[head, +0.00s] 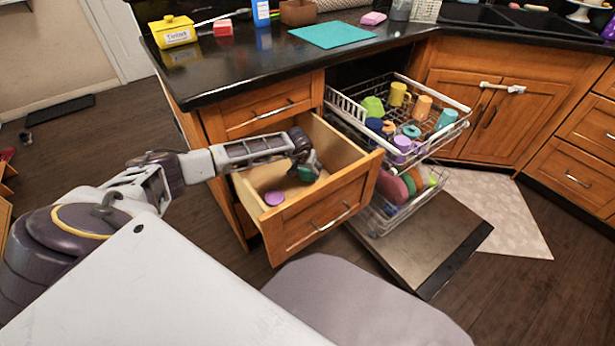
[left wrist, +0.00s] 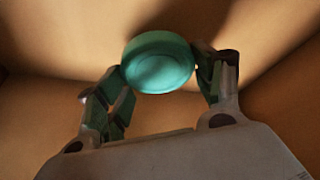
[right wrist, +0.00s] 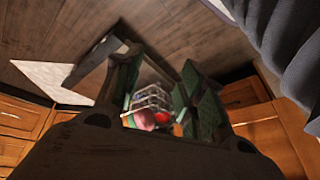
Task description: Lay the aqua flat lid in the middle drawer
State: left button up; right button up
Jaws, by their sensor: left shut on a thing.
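The aqua flat lid (left wrist: 158,62) is a round disc between the two fingertips of my left gripper (left wrist: 160,72) in the left wrist view. My left gripper (head: 306,168) is shut on it inside the open middle drawer (head: 318,217) in the head view. The lid (head: 308,175) is mostly hidden there by the gripper; whether it touches the drawer floor I cannot tell. A purple round lid (head: 274,198) lies in the drawer near its front left. My right gripper (right wrist: 160,75) is open and empty in the right wrist view, with the dishwasher rack far beyond its fingers.
The dishwasher stands open right of the drawer, its upper rack (head: 441,143) holding cups and its door (head: 425,255) lowered. The counter (head: 235,80) above carries a yellow tub (head: 174,33) and an aqua mat (head: 332,34). The closed top drawer (head: 268,108) sits above the open one.

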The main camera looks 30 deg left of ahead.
aim_at(307, 174)
pick_arm(q)
notch_tip(307, 174, down, 4)
jog(key=shift+r+b, duration=0.25)
jog(key=shift+b, duration=0.25)
jog(key=shift+f, duration=0.15)
pick_arm(e)
jog(key=f, duration=0.2)
jog(key=shift+a+f, duration=0.4)
jog(key=shift+w+y, duration=0.15)
jog(key=shift+y, duration=0.15)
pick_arm(q)
jog(key=o, duration=0.9)
jog(key=shift+o, duration=0.2)
pick_arm(e)
jog(key=shift+w+a, duration=0.1)
jog(key=shift+w, duration=0.1)
jog(key=shift+w, duration=0.1)
jog(key=shift+r, duration=0.1)
